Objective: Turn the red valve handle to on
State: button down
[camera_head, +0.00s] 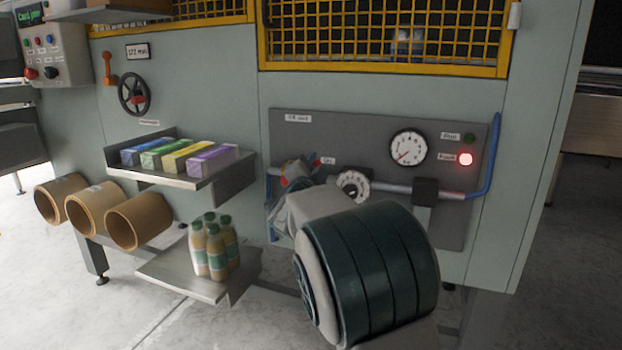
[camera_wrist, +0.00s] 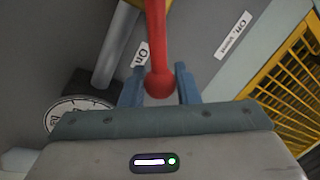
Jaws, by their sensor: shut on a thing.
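The red valve handle (camera_wrist: 156,35) shows in the wrist view as a red bar with a rounded end, coming down from the top edge. My gripper (camera_wrist: 159,84) has its two blue fingers on either side of that end and is shut on it. A small white label reading "On" (camera_wrist: 142,54) is just left of the handle. In the head view, my arm hides most of the valve. Only small red bits of the handle (camera_head: 316,162) show near my gripper (camera_head: 296,174), at the left of the dark grey panel (camera_head: 340,132).
A shelf of coloured boxes (camera_head: 213,160) and several bottles (camera_head: 216,248) stand to the left.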

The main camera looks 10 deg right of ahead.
jog(key=shift+s+d+f+m+b, duration=0.15)
jog(key=shift+f+m+b, duration=0.25)
jog(key=shift+m+b, duration=0.2)
jog(key=shift+d+f+m+b, duration=0.15)
jog(key=shift+f+m+b, duration=0.3)
jog(key=shift+b, duration=0.2)
jog(key=shift+h, duration=0.3)
jog(key=c, duration=1.1)
grip_release()
jog(key=shift+r, duration=0.15)
